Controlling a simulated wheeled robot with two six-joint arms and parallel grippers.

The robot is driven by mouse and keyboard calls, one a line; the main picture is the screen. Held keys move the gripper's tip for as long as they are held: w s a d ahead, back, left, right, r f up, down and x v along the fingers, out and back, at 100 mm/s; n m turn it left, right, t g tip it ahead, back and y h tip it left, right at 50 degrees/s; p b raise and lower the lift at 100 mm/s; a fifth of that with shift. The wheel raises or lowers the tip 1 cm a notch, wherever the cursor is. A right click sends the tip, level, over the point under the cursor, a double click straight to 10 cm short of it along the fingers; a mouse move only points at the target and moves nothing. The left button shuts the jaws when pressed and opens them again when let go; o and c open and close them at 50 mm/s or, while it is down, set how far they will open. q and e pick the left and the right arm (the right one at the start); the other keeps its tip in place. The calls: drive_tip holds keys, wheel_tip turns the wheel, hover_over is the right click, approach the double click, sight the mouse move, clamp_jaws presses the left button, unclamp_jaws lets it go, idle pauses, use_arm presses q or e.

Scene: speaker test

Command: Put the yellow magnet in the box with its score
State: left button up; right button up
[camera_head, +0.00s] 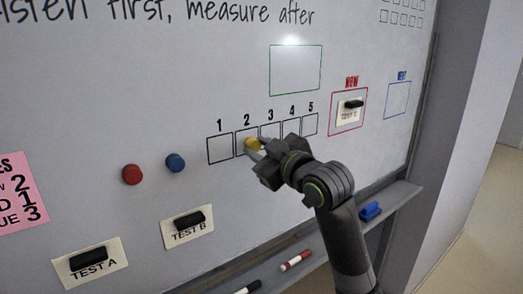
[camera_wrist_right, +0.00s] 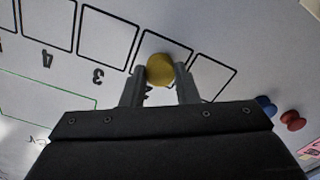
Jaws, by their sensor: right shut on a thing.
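The round yellow magnet (camera_head: 252,144) is between the fingertips of my right gripper (camera_head: 258,150), over the box labelled 2 (camera_head: 238,149) on the whiteboard. In the right wrist view the yellow magnet (camera_wrist_right: 160,69) is pinched between both fingers of the right gripper (camera_wrist_right: 160,78), in front of the same box, with its label partly hidden. Whether it touches the board is unclear. The pink score note (camera_head: 20,192) is cut off at the left; its line ends show 2, "D" 1 and "UE" 3. My left gripper is not in view.
A red magnet (camera_head: 132,174) and a blue magnet (camera_head: 175,163) are on the board to the left. Cards Test A (camera_head: 110,270) and Test B (camera_head: 173,238) are below. Test C (camera_head: 345,112) is in the red frame. A tray (camera_head: 398,196) holds markers and a blue item.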

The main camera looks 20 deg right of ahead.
drive_tip(key=shift+w+a, duration=0.2)
drive_tip(key=shift+w, duration=0.3)
idle(0.9)
drive_tip(key=o, duration=1.3)
drive_tip(key=shift+s, duration=0.1)
drive_tip(key=p+v, duration=0.3)
drive_tip(key=v, duration=0.4)
drive_tip(key=shift+r, duration=0.1)
